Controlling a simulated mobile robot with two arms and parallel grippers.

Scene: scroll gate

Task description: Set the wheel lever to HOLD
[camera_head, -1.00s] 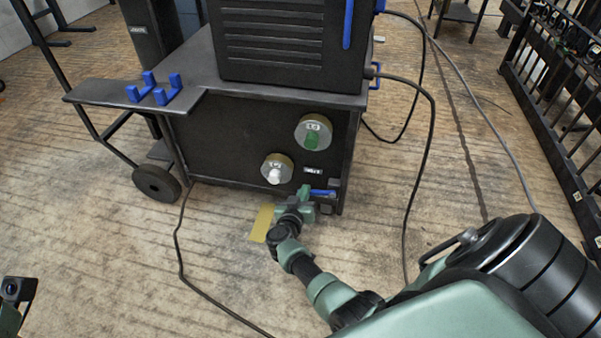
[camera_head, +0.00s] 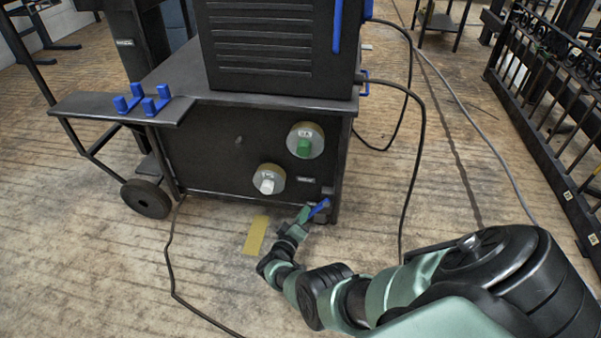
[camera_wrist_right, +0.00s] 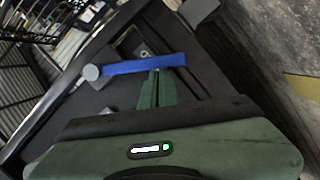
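The wheel lever (camera_head: 319,207) is a blue bar at the lower right corner of the dark cart's front panel (camera_head: 210,150). In the head view it slants up to the right. In the right wrist view the blue bar (camera_wrist_right: 140,66) runs across from a grey round pivot or knob at its left end. My right gripper (camera_head: 303,215) is at the lever; its green fingers (camera_wrist_right: 156,85) look shut together, with their tips against or just beside the bar. Exact contact is unclear. No HOLD marking is readable. My left gripper is out of view.
Two round dials, one with a green knob (camera_head: 304,148) and one with a white knob (camera_head: 267,185), sit above the lever. The cart has a wheel (camera_head: 146,198) at left. Cables run over the floor. A yellow floor mark (camera_head: 256,235) lies in front. A dark railing (camera_head: 555,110) stands at right.

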